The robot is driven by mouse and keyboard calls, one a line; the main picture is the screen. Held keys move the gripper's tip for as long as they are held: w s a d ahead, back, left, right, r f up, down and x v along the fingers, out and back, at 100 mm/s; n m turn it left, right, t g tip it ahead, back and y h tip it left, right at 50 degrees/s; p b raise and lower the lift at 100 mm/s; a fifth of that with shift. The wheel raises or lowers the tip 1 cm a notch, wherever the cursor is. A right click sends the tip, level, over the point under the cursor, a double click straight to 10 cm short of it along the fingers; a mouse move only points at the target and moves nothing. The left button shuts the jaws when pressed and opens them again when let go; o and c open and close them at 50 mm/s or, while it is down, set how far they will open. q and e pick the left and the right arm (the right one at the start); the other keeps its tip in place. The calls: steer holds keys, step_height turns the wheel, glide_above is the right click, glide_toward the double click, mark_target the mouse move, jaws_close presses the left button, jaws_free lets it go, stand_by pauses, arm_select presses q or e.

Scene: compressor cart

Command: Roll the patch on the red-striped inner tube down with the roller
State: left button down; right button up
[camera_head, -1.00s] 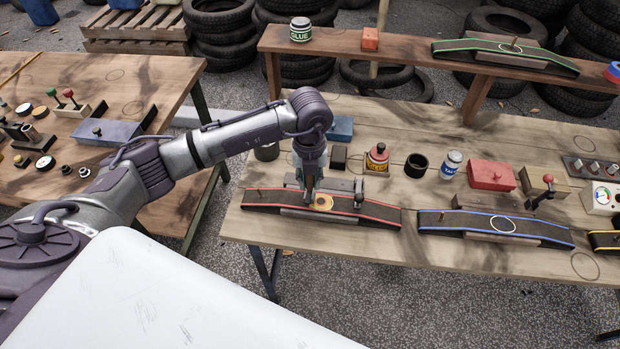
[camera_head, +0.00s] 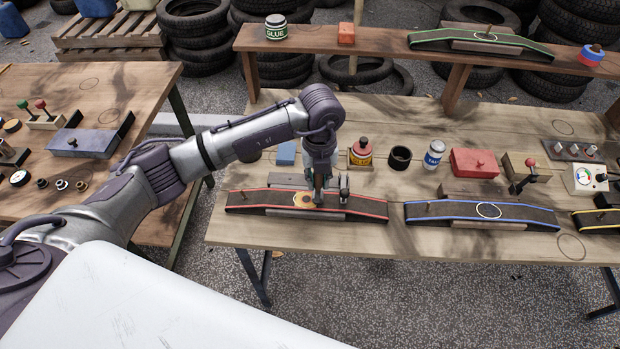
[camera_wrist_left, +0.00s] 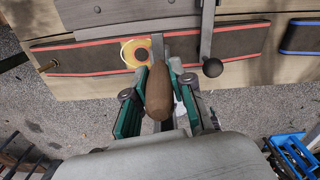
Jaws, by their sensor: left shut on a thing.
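The red-striped inner tube (camera_head: 355,209) lies along the front of the bench, on a stand, and crosses the top of the left wrist view (camera_wrist_left: 90,57). Its orange patch (camera_head: 303,199) with a yellow ring also shows in the left wrist view (camera_wrist_left: 129,54). My left gripper (camera_head: 319,197) is over the tube, at the patch's right side. It is shut on the roller, whose brown wooden handle (camera_wrist_left: 158,92) sits between the fingers. The roller's metal end reaches the tube at the patch's right edge; its exact contact is hidden. My right gripper is not in view.
A clamp lever with a black knob (camera_wrist_left: 212,67) stands close right of the roller. The blue-striped tube (camera_head: 450,211) lies to the right.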

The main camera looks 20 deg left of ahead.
arm_select(q)
steer(key=shift+w+d, duration=0.1)
steer(key=shift+d, duration=0.2)
steer(key=shift+r+p, duration=2.4)
steer(key=shift+r, duration=1.1)
steer(key=shift+w, duration=0.15)
